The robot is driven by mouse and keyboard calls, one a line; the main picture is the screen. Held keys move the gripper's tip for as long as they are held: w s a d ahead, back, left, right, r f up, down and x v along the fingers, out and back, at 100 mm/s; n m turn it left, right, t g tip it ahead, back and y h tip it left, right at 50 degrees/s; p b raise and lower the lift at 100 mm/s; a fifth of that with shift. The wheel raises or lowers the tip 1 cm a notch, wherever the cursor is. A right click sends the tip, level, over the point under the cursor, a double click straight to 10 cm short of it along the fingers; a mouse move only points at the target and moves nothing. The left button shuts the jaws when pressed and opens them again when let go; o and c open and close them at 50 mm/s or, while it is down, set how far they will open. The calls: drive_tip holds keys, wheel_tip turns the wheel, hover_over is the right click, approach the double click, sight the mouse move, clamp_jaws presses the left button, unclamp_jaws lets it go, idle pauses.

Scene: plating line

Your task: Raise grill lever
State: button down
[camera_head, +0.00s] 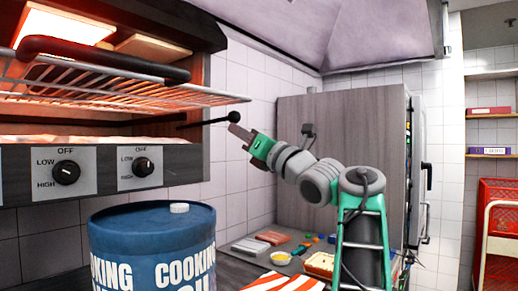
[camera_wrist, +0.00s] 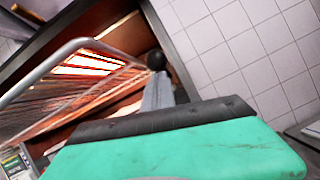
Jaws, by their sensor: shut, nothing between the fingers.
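The grill (camera_head: 100,165) stands at the left, with a glowing heater and a wire rack (camera_head: 130,88) under a dark bar handle. Its lever (camera_head: 212,120) is a thin dark rod with a black ball knob at the end, sticking out to the right of the grill. My gripper (camera_head: 232,128) is shut and empty, with its tips just below and beside the knob. In the wrist view the black knob (camera_wrist: 156,60) shows just beyond the tips of my gripper (camera_wrist: 158,90). I cannot tell whether they touch.
A blue cooking oil drum (camera_head: 150,235) stands in front of the grill. A tiled wall (camera_head: 240,80) is behind the lever. A counter with several food items and a grey cabinet (camera_head: 330,120) are to the right. A red crate (camera_head: 498,205) is at the far right.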

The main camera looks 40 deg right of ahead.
sight(235, 116)
wheel_tip(235, 116, up, 3)
drive_tip(key=shift+s+a+r+p, duration=0.1)
drive_tip(key=shift+a+r+p, duration=0.05)
drive_tip(key=shift+p, duration=0.25)
